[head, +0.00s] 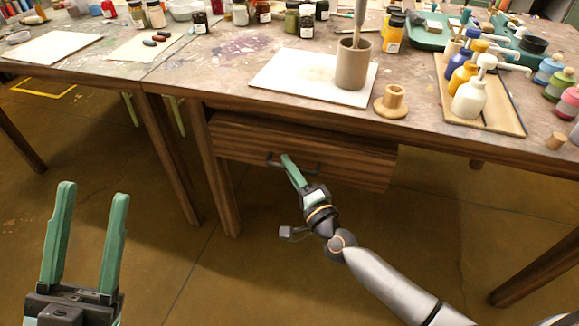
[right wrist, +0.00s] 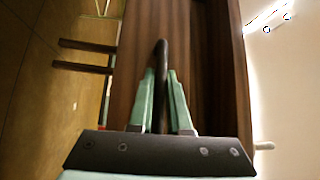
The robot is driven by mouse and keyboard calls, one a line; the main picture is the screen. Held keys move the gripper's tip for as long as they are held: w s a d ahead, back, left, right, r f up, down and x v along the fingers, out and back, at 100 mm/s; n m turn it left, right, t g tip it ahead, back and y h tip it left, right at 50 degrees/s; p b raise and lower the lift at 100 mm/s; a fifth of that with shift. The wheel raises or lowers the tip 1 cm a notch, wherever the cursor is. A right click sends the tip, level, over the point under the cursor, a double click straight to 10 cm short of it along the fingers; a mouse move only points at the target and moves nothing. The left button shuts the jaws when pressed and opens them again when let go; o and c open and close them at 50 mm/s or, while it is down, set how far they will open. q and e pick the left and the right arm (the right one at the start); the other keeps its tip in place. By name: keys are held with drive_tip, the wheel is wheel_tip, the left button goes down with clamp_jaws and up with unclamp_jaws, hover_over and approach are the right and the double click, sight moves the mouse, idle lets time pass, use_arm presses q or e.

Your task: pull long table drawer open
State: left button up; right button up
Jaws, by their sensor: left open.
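The long wooden drawer (head: 350,163) hangs under the front edge of the table, its striped front facing me. How far it stands out is hard to tell. A dark bar handle (head: 273,157) is fixed to its front. My right gripper (head: 288,160) is at the handle. In the right wrist view the handle (right wrist: 162,55) runs between the two green fingers (right wrist: 161,85), which are close on both sides of it. My left gripper (head: 94,190) is empty, fingers wide apart, low at the left and away from the drawer.
The table (head: 215,85) carries a white board (head: 280,85) with a brown cylinder (head: 353,65), a wooden spool (head: 392,102), and a tray (head: 485,115) of pump bottles. Table legs (head: 215,190) stand left of the drawer. The floor (head: 190,270) in front is clear apart from my arms.

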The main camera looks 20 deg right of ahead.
clamp_jaws()
idle(1.0)
use_arm(q)
drive_tip(key=shift+s, duration=0.1)
use_arm(e)
drive_tip(key=shift+s, duration=0.1)
